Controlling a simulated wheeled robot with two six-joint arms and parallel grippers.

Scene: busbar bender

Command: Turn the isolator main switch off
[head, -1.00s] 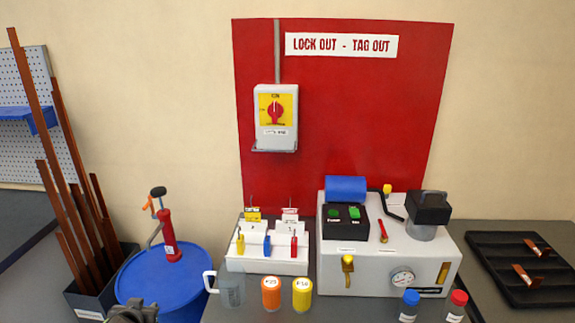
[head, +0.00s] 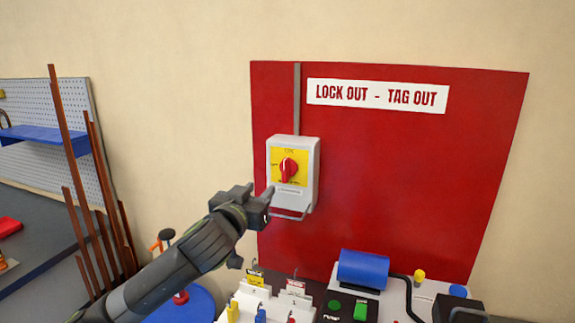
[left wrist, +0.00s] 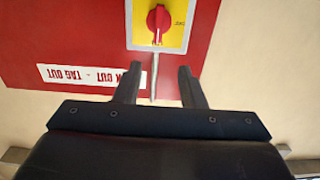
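The isolator main switch is a light grey box (head: 310,178) on the red board, with a yellow plate and a red rotary knob (head: 288,170). The knob stands upright, its pointer toward the ON label. In the left wrist view, which is upside down, the knob (left wrist: 158,20) is near the top edge, ahead of the fingers. My left gripper (head: 267,198) is at the lower left of the box in the head view. Its two fingers (left wrist: 158,85) are apart and empty, not around the knob. My right gripper is out of view.
The red board (head: 400,190) carries a LOCK OUT - TAG OUT sign (head: 377,96). A conduit (head: 297,98) rises above the switch. Below are a tag holder (head: 262,300), a blue cylinder (head: 363,269) and a blue drum (head: 185,305). Copper bars (head: 70,170) stand left.

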